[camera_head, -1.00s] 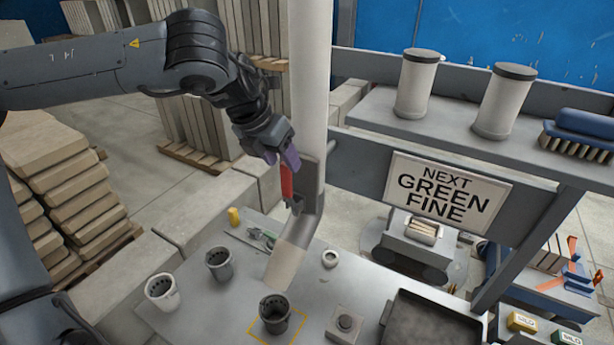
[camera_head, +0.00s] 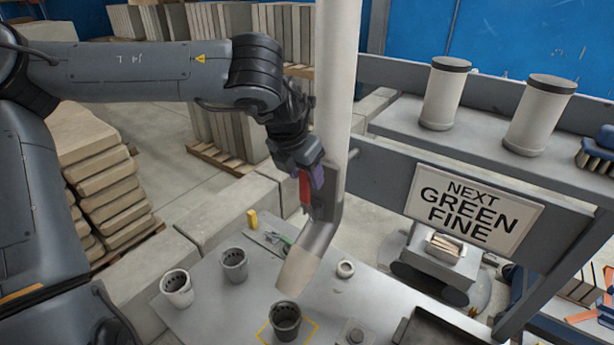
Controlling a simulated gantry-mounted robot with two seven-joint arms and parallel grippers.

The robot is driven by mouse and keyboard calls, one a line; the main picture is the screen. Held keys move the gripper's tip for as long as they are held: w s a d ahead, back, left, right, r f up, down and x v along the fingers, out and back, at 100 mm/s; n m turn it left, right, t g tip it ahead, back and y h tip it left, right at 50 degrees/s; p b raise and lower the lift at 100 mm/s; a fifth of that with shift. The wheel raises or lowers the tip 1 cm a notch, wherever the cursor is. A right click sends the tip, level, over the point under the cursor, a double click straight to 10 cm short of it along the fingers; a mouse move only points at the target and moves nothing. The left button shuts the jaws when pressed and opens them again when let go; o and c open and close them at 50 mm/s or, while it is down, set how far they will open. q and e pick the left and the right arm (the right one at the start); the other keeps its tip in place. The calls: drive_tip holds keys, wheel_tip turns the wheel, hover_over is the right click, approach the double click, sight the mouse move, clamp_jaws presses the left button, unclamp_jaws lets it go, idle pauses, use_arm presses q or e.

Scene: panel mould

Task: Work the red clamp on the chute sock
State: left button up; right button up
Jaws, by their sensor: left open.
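The chute (camera_head: 338,80) is a pale vertical pipe that ends in a bent, beige sock (camera_head: 299,268) tilted down to the left over the table. The red clamp (camera_head: 305,187) sits on the pipe's left side, at the grey bracket (camera_head: 324,222) above the sock. My left gripper (camera_head: 312,185) is open at the clamp, its purple-tipped fingers close around or beside it; I cannot tell whether they touch it. The fingers hide part of the clamp. My right gripper is not in view.
A dark cup (camera_head: 286,321) stands in a yellow square outline below the sock. A white cup (camera_head: 177,288) and a grey cup (camera_head: 234,265) stand to its left. A white ring (camera_head: 345,269) and a dark tray (camera_head: 430,330) are to the right. A sign (camera_head: 474,211) reads NEXT GREEN FINE.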

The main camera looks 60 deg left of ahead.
use_arm(q)
drive_tip(key=shift+x, duration=1)
drive_tip(key=shift+c, duration=0.5)
drive_tip(key=shift+r, duration=0.1)
clamp_jaws()
